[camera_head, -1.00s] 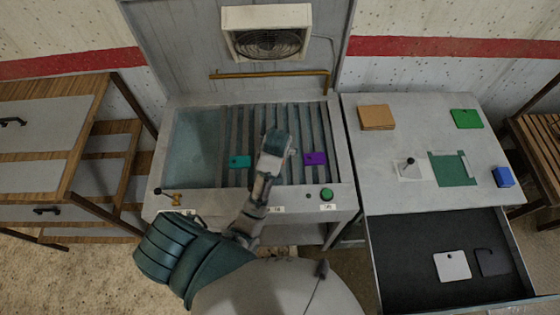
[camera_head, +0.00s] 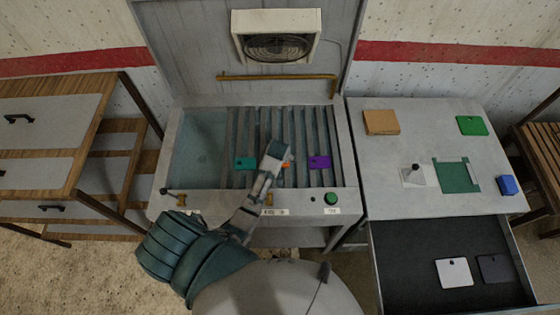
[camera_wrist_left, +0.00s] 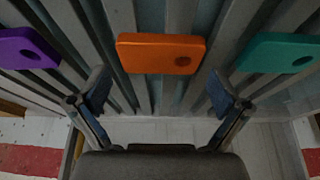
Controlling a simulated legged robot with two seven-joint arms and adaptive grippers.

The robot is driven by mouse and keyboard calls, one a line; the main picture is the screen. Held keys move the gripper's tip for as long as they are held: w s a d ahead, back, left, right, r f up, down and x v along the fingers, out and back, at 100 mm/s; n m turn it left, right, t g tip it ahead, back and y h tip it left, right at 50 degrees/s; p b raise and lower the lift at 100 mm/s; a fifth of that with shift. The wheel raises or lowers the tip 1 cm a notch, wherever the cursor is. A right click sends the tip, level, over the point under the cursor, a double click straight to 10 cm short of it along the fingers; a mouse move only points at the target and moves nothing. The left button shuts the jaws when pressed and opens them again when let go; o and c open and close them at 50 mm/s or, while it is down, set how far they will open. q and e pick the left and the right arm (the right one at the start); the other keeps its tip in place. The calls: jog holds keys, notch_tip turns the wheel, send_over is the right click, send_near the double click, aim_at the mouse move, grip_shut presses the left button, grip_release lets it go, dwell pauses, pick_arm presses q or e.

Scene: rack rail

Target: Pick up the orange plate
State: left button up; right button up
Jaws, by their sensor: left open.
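The orange plate (camera_wrist_left: 160,54) lies on the slatted rack, with a hole near one end. In the head view only a small orange edge (camera_head: 286,165) shows, as my left gripper (camera_head: 279,152) covers the rest. In the left wrist view my left gripper (camera_wrist_left: 160,93) is open, its two fingers spread wide. The plate is ahead of the fingertips, centred between them, with nothing held. A purple plate (camera_head: 319,162) and a teal plate (camera_head: 245,163) lie on either side. My right gripper is not in view.
The rack sits in a grey basin unit (camera_head: 342,150) with a green button (camera_head: 331,198) in front. At right, a worktop (camera_head: 400,200) holds a green plate (camera_head: 472,125), a brown block (camera_head: 381,122) and a blue block (camera_head: 509,185). An open drawer (camera_head: 410,265) is below.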

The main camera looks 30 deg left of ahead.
pick_arm(q)
jog(key=shift+w+a+f, duration=0.15)
jog(key=shift+a+f, duration=0.2)
jog(key=shift+f, duration=0.15)
jog(key=shift+w+a+f, duration=0.15)
jog(key=shift+a+f, duration=0.2)
jog(key=shift+f, duration=0.15)
jog(key=shift+d, duration=0.3)
jog(key=shift+c, duration=1)
jog(key=shift+s+d+r, duration=0.15)
jog(key=shift+d+r, duration=0.05)
jog(key=shift+d, duration=0.45)
jog(key=c, duration=1)
jog(key=shift+s, duration=0.2)
jog(key=shift+c, duration=0.9)
jog(key=shift+s+a+f, duration=0.1)
jog(key=shift+a, duration=0.2)
jog(key=shift+c, duration=0.6)
jog(key=shift+a, duration=0.1)
jog(key=shift+c, duration=1)
grip_shut()
jog(key=shift+r, duration=0.25)
notch_tip(320, 180, up, 10)
jog(key=shift+w+f+b, duration=0.15)
jog(key=shift+w+b, duration=0.15)
jog(key=shift+w, duration=0.15)
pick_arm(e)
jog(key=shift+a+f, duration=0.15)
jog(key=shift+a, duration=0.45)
